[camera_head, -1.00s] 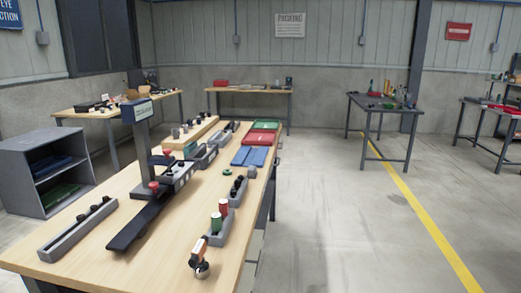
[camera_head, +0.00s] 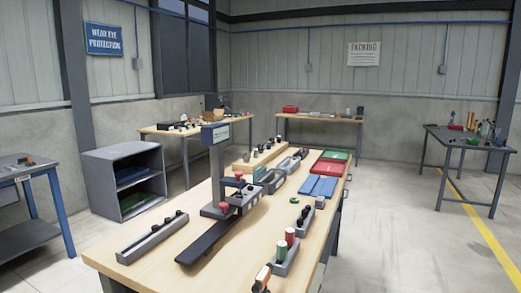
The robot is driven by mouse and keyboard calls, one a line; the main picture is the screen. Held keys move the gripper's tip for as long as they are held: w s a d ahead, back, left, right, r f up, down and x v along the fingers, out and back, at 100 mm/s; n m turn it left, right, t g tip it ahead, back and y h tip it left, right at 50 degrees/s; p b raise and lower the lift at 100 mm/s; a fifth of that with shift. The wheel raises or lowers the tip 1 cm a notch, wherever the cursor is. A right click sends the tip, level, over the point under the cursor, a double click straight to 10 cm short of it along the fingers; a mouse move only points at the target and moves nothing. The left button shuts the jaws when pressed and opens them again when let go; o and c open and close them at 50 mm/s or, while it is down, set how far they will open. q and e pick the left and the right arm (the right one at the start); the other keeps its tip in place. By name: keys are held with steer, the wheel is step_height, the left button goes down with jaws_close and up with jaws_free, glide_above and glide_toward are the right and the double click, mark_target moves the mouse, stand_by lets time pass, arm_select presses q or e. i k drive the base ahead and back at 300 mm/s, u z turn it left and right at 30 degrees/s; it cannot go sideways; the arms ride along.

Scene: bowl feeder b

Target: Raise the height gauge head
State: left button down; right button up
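A device that looks like the height gauge stands on the wooden workbench (camera_head: 160,262). It has a grey upright column (camera_head: 217,165) with a dark blue box and a small light display (camera_head: 215,133) at the top. A grey block with red knobs (camera_head: 238,190) sits low at the column's foot, and a long black flat bar (camera_head: 205,243) reaches toward the near side. I cannot tell which part is the gauge head or its exact height. Neither of my grippers shows in the view.
On the bench are a grey tray with dark parts (camera_head: 152,238), a holder with green and red cylinders (camera_head: 287,248), blue trays (camera_head: 319,186) and a red tray (camera_head: 327,169). A grey shelf unit (camera_head: 125,180) stands left.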

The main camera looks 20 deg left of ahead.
mark_target(237, 182)
steer(key=z, duration=1.3)
steer(key=i, duration=1)
steer(key=u, duration=2.5)
